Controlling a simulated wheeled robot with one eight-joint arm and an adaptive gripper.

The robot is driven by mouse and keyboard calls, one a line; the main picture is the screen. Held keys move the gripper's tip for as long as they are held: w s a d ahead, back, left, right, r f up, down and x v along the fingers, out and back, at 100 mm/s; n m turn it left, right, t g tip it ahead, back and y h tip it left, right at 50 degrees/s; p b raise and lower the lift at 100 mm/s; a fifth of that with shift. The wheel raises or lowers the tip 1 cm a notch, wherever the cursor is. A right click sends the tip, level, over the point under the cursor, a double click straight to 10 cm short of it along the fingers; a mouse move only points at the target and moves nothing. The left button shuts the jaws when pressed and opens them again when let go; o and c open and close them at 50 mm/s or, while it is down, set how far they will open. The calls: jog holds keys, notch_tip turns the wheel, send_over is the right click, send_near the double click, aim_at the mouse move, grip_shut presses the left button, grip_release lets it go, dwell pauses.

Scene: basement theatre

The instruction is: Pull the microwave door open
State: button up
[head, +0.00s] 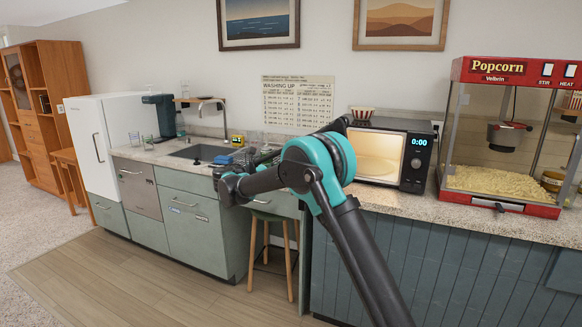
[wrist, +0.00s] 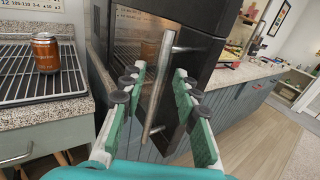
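The microwave (head: 417,172) stands on the counter with its lit, cream-coloured cavity facing out and its display reading 0:00. Its dark glossy door (wrist: 203,75) appears swung out to the left, its outer face reflecting the wall sign in the wrist view. The slanted metal handle (wrist: 160,80) runs along the door's free side. My gripper (wrist: 160,72) is open, with one green finger on each side of the handle and visible gaps between. I cannot tell whether either finger touches it. In the head view my arm hides the gripper and most of the door.
A can (wrist: 45,53) stands on a wire rack (wrist: 20,88) left of the door. The popcorn machine (head: 510,130) is to the microwave's right, and a striped bowl (head: 362,112) sits on top of the microwave. A stool (head: 275,222) stands below the counter. The wooden floor in front is clear.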

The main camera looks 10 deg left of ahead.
jog(key=v, duration=1)
